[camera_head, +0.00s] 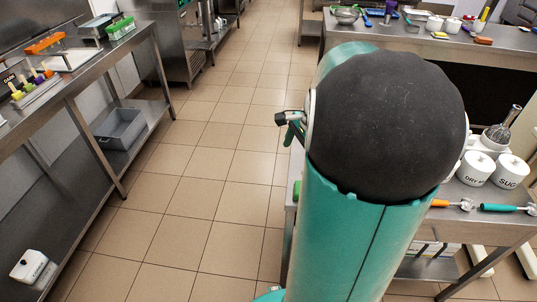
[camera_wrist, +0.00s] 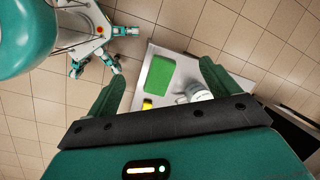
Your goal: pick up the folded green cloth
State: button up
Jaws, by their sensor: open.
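The folded green cloth (camera_wrist: 158,75) lies flat on a steel table (camera_wrist: 152,52) in the wrist view, near the table's corner. My gripper (camera_wrist: 164,70) is open and empty. Its two dark green fingers stand left and right of the cloth in the picture, with the cloth showing between them. The gripper appears to be above the table, apart from the cloth; the exact height is hard to tell. In the head view my arm hides most of this table, and only a small green sliver (camera_head: 297,190) shows at its left edge, possibly the cloth.
A yellow object (camera_wrist: 147,104) and a metal vessel (camera_wrist: 197,92) stand close to the cloth. The tiled aisle (camera_head: 215,190) is clear.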

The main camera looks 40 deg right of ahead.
aim_at(297, 185)
jog(key=s+d+f+m+t+y, duration=0.1)
jog(key=s+d+f+m, duration=0.2)
jog(key=d, duration=0.2)
jog(key=s+d+f+m, duration=0.3)
jog(key=d+m, duration=0.1)
jog(key=d, duration=0.1)
jog(key=x, duration=1.3)
jog(key=shift+w+a, duration=0.2)
jog(key=shift+w, duration=0.1)
jog(key=c, duration=1.1)
